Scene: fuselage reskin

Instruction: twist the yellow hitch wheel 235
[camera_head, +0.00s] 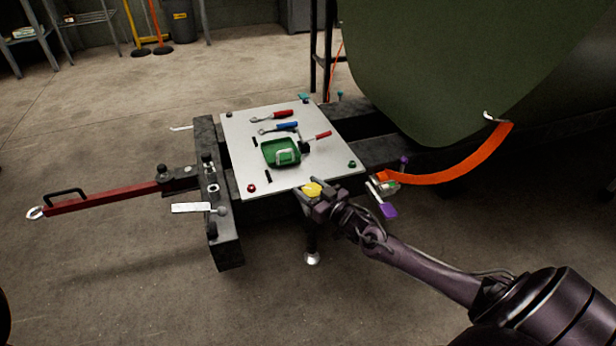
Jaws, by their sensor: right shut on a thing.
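The yellow hitch wheel (312,189) sits at the front edge of the light metal plate on the cart. My right gripper (310,196) is shut on the yellow wheel, with its arm coming in from the lower right. The fingers cover part of the wheel's sides, and its mount below is hidden. A dark post with a pale foot (312,258) stands under the plate below the gripper. My left gripper is not in view.
The plate (240,130) holds a green tray (281,152) and red- and blue-handled tools (287,126). A red tow bar (105,197) extends left. An orange strap (455,172) and purple-handled part (388,209) lie right, beneath the green fuselage (440,70). Floor in front is clear.

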